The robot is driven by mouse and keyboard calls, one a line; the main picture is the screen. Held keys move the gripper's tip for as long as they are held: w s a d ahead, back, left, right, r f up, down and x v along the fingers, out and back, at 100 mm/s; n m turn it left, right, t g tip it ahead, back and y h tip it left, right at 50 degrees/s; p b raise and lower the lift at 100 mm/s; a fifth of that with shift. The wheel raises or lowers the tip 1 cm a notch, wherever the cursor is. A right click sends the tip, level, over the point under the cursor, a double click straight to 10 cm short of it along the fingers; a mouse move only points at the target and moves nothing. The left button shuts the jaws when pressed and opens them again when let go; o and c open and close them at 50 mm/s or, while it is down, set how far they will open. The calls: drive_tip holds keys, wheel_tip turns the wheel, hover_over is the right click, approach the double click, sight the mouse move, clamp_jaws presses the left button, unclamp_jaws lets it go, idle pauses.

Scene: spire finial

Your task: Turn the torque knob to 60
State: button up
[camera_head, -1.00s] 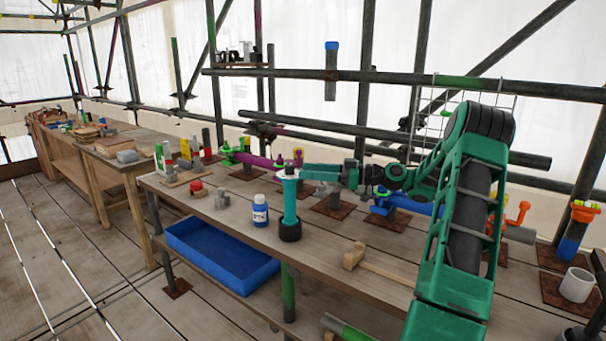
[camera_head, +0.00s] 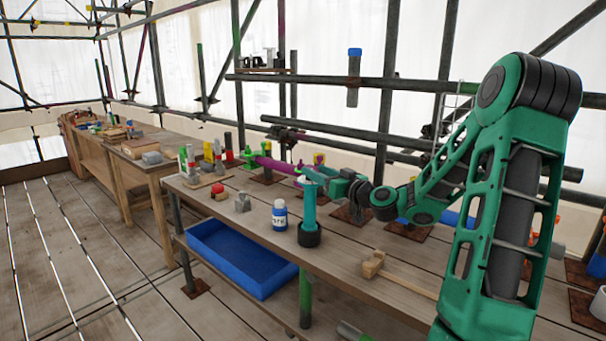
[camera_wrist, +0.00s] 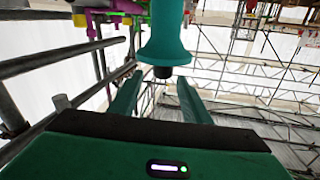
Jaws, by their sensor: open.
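A teal upright tool (camera_head: 309,205) stands in a round black base (camera_head: 309,236) near the front edge of the workbench. I take it to be the torque tool; no knob scale or number is readable. My gripper (camera_head: 318,176) is at the height of the tool's upper end and partly covers it. In the wrist view, a teal flared body (camera_wrist: 165,40) with a short black tip (camera_wrist: 163,72) lies ahead of my open fingers (camera_wrist: 157,92), near the line between them. I cannot tell whether the fingers touch it. Nothing is gripped.
A magenta clamp piece (camera_head: 275,164) is behind. A blue bin (camera_head: 240,258) sits on the lower shelf. Scaffold tubes (camera_head: 345,145) run behind.

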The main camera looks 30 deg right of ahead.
drive_tip(key=s+a+f+m+h, duration=0.1)
drive_tip(key=s+f+h, duration=0.1)
drive_tip(key=s+h, duration=0.2)
drive_tip(key=w, duration=1.1)
drive_tip(key=shift+d+r, duration=0.2)
drive_tip(key=shift+d, duration=0.05)
drive_tip(key=c, duration=1)
